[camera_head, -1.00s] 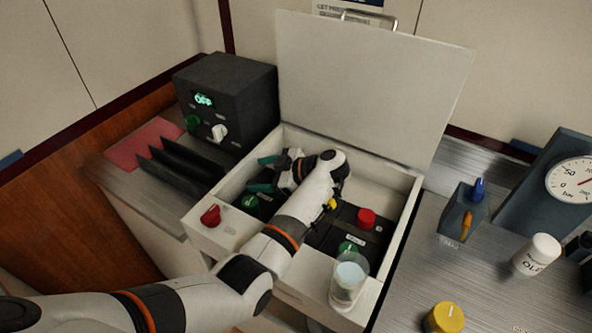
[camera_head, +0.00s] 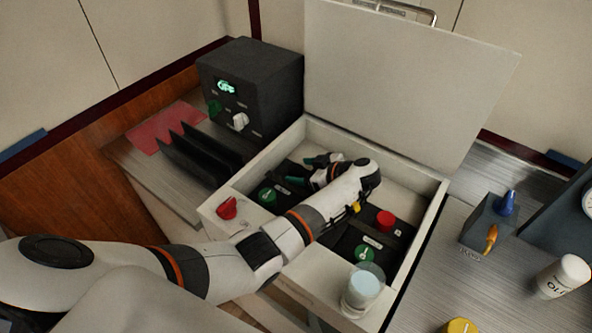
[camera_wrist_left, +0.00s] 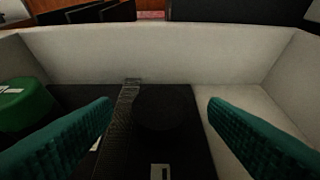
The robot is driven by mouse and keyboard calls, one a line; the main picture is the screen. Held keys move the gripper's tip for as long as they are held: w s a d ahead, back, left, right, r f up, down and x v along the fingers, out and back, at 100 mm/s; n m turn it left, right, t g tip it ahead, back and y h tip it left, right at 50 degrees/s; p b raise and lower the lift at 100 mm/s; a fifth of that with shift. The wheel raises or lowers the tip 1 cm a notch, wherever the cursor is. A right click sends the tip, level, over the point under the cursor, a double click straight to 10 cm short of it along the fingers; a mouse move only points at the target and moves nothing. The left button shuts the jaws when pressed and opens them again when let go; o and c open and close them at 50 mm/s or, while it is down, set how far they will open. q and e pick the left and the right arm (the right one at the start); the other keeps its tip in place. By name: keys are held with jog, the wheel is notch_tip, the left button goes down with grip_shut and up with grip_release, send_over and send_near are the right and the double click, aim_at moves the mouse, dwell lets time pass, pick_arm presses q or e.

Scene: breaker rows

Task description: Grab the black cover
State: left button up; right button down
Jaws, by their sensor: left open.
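A round black cover (camera_wrist_left: 163,108) sits on a dark panel inside the open white box, seen in the left wrist view. It is hard to tell apart from the panel; in the head view I cannot make it out behind my gripper. My left gripper (camera_head: 317,170) is open inside the box, with teal fingers. In the left wrist view its fingers (camera_wrist_left: 160,104) stand one on each side of the cover, with gaps on both sides. My right gripper is not in view.
The white box (camera_head: 280,290) has an upright lid (camera_head: 410,75) behind. Inside are a green button (camera_head: 267,194) and a red button (camera_head: 386,218). A red knob (camera_head: 228,208) and a glass (camera_head: 363,288) are on its front ledge. A dark control unit (camera_head: 265,85) stands left.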

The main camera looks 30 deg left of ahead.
aim_at(298, 170)
pick_arm(q)
jog(key=shift+x, duration=1.55)
jog(key=c, duration=1)
jog(key=shift+r, duration=0.15)
